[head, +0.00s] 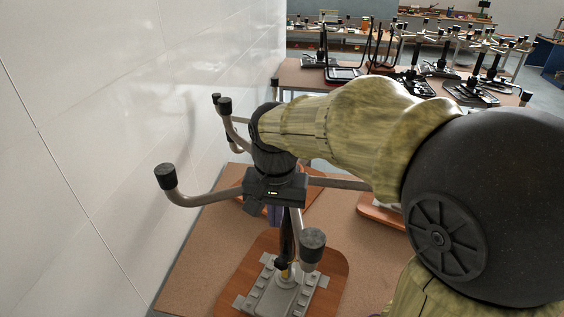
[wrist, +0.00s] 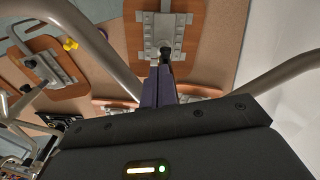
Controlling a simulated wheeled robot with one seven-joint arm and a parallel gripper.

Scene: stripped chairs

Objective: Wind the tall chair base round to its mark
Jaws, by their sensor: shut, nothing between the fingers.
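The tall chair base stands upside down on a wooden seat board (head: 330,265). Its curved grey legs end in black caps, one at the left (head: 168,178) and one at the near right (head: 312,245). Its dark column (head: 287,240) rises from a grey metal mount (head: 275,292). My gripper (head: 275,214) points down among the legs, close beside the column, and is shut and empty. In the wrist view its purple fingers (wrist: 159,86) are together, with grey legs (wrist: 90,40) on both sides. Whether the fingers touch the base is unclear. I cannot make out the mark.
A white wall (head: 90,120) stands close on the left. Tables with dark upturned chair bases (head: 415,84) stand behind. My arm hides much of the right side.

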